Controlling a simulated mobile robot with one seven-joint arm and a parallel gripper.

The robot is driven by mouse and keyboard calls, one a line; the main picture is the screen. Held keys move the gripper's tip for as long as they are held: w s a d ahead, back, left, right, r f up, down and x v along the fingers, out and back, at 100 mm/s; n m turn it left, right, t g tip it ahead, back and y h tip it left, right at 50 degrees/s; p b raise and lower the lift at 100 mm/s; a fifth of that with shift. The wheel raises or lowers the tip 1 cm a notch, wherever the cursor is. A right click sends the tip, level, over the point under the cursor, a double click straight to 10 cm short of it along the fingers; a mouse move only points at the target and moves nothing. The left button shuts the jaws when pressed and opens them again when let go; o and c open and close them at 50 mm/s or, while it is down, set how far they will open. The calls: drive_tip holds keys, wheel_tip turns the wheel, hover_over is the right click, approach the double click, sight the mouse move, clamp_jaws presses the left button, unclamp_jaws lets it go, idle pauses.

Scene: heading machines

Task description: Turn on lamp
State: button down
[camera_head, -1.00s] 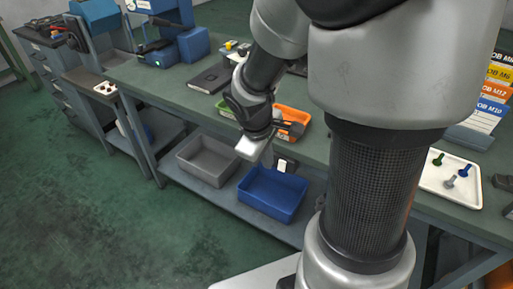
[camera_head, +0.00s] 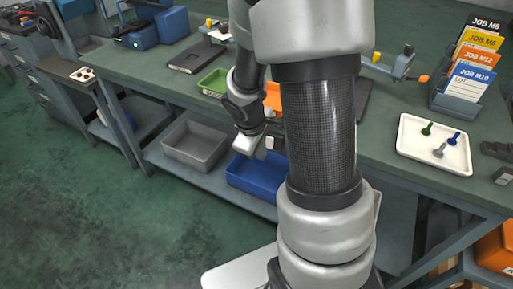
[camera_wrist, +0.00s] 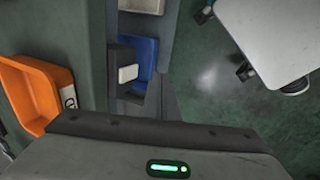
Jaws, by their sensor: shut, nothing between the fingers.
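I see no lamp that I can make out in either view. A dark box with a pale rocker-like switch (camera_wrist: 128,73) sits at the bench's front edge in the wrist view. My gripper (camera_head: 250,146) hangs at the front edge of the bench, above the blue bin, in the head view. It is shut and empty, close to the dark box; I cannot tell whether they touch. My arm hides part of the bench behind it.
A blue bin (camera_head: 252,178) and a grey bin (camera_head: 195,143) stand on the lower shelf. An orange tray (camera_wrist: 35,92) lies on the bench. A white tray (camera_head: 408,150) with bolts and a job card rack (camera_head: 458,104) are at right. The floor at left is clear.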

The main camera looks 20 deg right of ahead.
drive_tip(key=shift+w+d, duration=1)
drive_tip(key=shift+d, duration=0.3)
drive_tip(key=shift+f, duration=0.1)
drive_tip(key=shift+w+d+f, duration=0.1)
drive_tip(key=shift+w+d, duration=0.05)
drive_tip(key=shift+r+p, duration=0.65)
drive_tip(key=shift+r, duration=0.2)
